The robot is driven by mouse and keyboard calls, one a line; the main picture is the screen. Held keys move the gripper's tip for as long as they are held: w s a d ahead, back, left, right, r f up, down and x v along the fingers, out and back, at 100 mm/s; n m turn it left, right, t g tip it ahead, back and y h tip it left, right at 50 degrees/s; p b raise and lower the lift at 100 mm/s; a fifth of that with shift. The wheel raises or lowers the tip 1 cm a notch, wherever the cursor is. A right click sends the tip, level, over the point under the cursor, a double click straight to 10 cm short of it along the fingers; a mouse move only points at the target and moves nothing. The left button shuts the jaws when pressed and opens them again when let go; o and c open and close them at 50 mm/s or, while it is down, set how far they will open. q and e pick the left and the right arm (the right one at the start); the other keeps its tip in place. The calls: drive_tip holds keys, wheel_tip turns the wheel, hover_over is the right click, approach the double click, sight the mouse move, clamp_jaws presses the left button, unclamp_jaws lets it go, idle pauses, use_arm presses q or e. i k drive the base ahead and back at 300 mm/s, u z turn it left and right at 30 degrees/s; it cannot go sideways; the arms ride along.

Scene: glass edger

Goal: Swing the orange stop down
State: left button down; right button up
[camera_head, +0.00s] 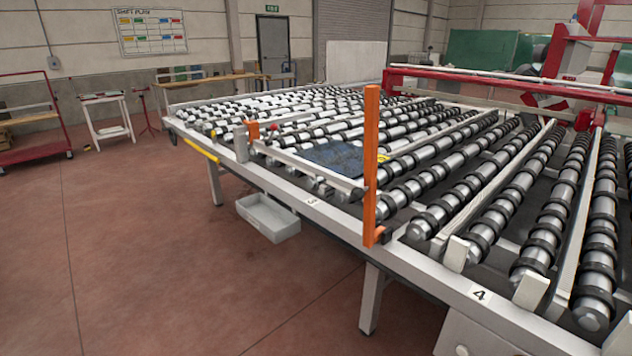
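The orange stop (371,160) is a tall flat bar that stands upright at the front edge of the roller table. A shorter orange piece (253,131) sits further left on the same rail. Neither of my grippers shows in the head view.
The roller table (420,266) carries rows of black-ringed rollers. A dark blue sheet or cloth (333,157) lies on it, left of the stop. A grey bin (268,217) hangs or stands under the front edge. The red floor (130,250) at the left is clear.

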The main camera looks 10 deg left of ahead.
sight(370, 236)
drive_tip(key=z, duration=0.5)
drive_tip(key=k, duration=0.4)
drive_tip(key=z, duration=0.8)
